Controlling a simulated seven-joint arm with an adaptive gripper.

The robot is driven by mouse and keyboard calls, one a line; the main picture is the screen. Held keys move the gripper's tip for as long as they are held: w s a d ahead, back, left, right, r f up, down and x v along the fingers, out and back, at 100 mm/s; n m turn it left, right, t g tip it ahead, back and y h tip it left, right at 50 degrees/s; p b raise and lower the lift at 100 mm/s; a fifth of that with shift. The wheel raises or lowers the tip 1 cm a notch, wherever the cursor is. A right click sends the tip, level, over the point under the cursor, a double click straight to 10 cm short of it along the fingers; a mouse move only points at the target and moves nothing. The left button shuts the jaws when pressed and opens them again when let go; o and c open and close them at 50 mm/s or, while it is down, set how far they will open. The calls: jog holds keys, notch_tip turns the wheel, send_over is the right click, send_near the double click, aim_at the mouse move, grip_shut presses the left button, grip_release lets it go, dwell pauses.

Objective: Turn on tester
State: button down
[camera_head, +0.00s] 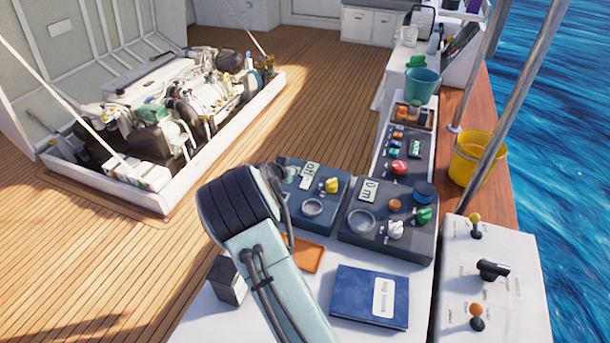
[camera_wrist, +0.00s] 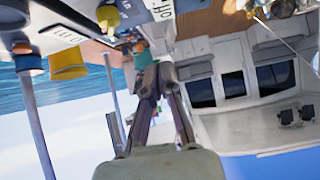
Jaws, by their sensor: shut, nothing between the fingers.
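Two boxy instruments with dials and knobs stand side by side on the white counter in the head view. The left one (camera_head: 290,208) is blue-grey with a yellow knob (camera_head: 332,185), a round dial and a small white label. The right one (camera_head: 360,238) is dark grey with white, green, orange and blue knobs. I cannot tell which is the tester. My gripper (camera_wrist: 158,72) is shut and empty in the wrist view. In the head view my arm mostly hides it, by the left instrument's left side. A yellow knob (camera_wrist: 108,18) shows beyond the fingers in the upside-down wrist view.
A control panel (camera_head: 425,150) lies behind the instruments, and a lever panel (camera_head: 510,305) at front right. A blue book (camera_head: 370,297) and an orange pad (camera_head: 308,256) lie in front. Yellow (camera_head: 470,160) and teal (camera_head: 422,84) buckets stand farther back. A pole (camera_head: 515,95) rises at right.

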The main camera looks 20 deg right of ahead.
jog(key=shift+d, duration=0.1)
send_over(308, 178)
jog(key=s+a, duration=0.1)
jog(key=s, duration=0.1)
jog(key=f, duration=0.6)
jog(key=shift+w+a+f, duration=0.2)
jog(key=shift+w, duration=0.05)
notch_tip(308, 178, down, 2)
jog(key=shift+w+f, duration=0.1)
jog(key=shift+f, duration=0.1)
jog(key=shift+d+f, duration=0.1)
jog(key=shift+f, duration=0.45)
jog(key=shift+w+d+f+g+y, duration=0.15)
jog(key=shift+d+f+g+y, duration=0.05)
jog(key=shift+g+y, duration=0.1)
jog(key=shift+a+f, duration=0.1)
